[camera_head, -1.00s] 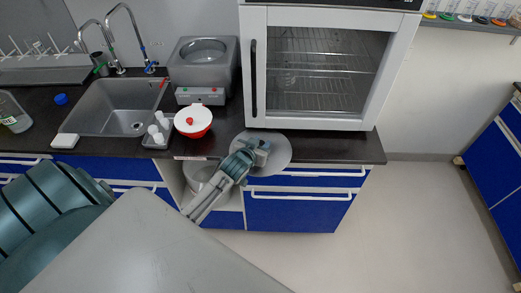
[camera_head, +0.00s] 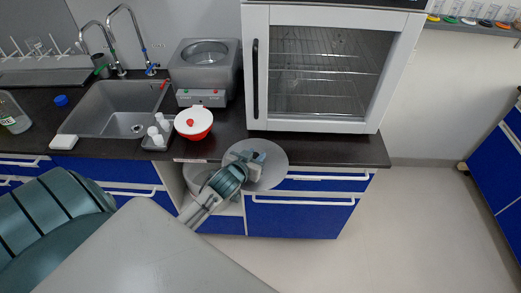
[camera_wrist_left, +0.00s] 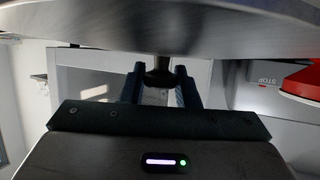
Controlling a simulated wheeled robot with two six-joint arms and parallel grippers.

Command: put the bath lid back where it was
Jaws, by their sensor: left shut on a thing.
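The bath lid, a round flat grey metal disc (camera_head: 272,172), is held over the front edge of the counter, below the glass-door cabinet. My left gripper (camera_head: 254,160) is shut on the lid's knob. In the left wrist view the lid (camera_wrist_left: 90,28) fills the top, and its dark knob (camera_wrist_left: 160,74) sits between the two fingers of the left gripper (camera_wrist_left: 161,88). The water bath (camera_head: 202,77), a grey box with a round opening, stands uncovered at the back of the counter, left of the cabinet. My right gripper is not in view.
A red bowl with a white lid (camera_head: 193,123) stands just in front of the bath. Left of it are a small tray of white bottles (camera_head: 158,134) and the sink (camera_head: 118,110). The white cabinet (camera_head: 257,124) rises right of the bath.

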